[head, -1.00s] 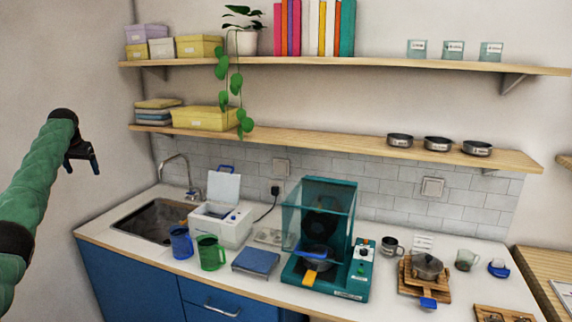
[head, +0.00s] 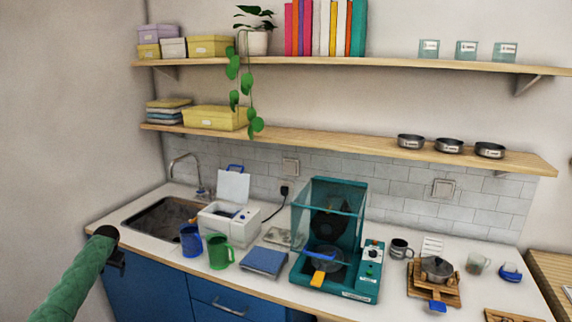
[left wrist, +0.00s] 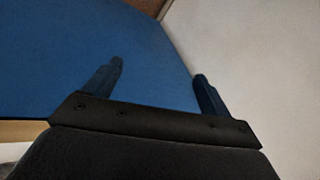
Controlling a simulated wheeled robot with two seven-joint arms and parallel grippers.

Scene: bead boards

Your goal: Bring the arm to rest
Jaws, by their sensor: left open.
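My left gripper (head: 117,262) is at the lower left of the head view, at the end of my green arm. It hangs in front of the blue cabinet, below the counter's front edge, and is small and partly hidden by the wrist there. In the left wrist view, the left gripper (left wrist: 152,78) shows two dark fingers set wide apart with nothing between them. The blue cabinet front and a pale wall lie beyond the fingers. My right gripper is in neither view.
The counter (head: 225,278) holds a blue mug (head: 190,241), a green mug (head: 219,252), a white machine (head: 228,222) and a teal enclosure (head: 328,240). A sink (head: 160,220) is at the left. Two shelves with boxes hang above. The space left of the cabinet looks clear.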

